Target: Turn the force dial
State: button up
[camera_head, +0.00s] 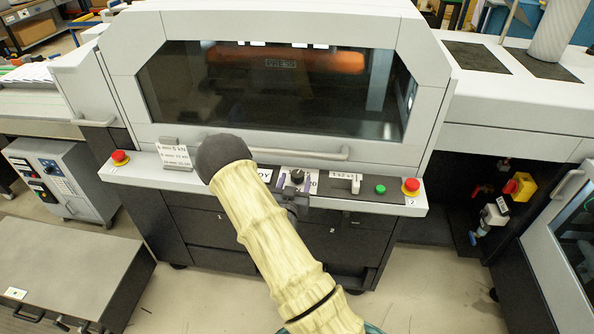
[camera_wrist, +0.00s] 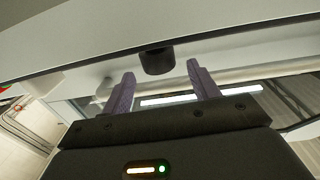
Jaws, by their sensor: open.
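The force dial is a small dark knob on the sloped front ledge of the press. In the head view the dial (camera_head: 297,175) shows just beyond my gripper (camera_head: 294,188), whose purple fingers point at the ledge. In the wrist view the black dial (camera_wrist: 157,58) sits between the two fingertips of my gripper (camera_wrist: 162,70). The fingers are open, with a clear gap on both sides of the dial. I cannot tell whether the tips reach alongside it or stop short. My forearm hides part of the ledge left of the dial.
A bar handle (camera_head: 300,153) runs along the window just above the ledge. A small lever (camera_head: 355,184), a green button (camera_head: 380,189) and a red button (camera_head: 411,186) lie to the right. Another red button (camera_head: 120,157) and a sign (camera_head: 175,157) are at left.

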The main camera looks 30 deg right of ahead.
aim_at(296, 178)
jog(key=shift+p+x, duration=0.4)
jog(key=shift+x, duration=1.4)
jog(key=c, duration=1)
jog(key=shift+o, duration=0.2)
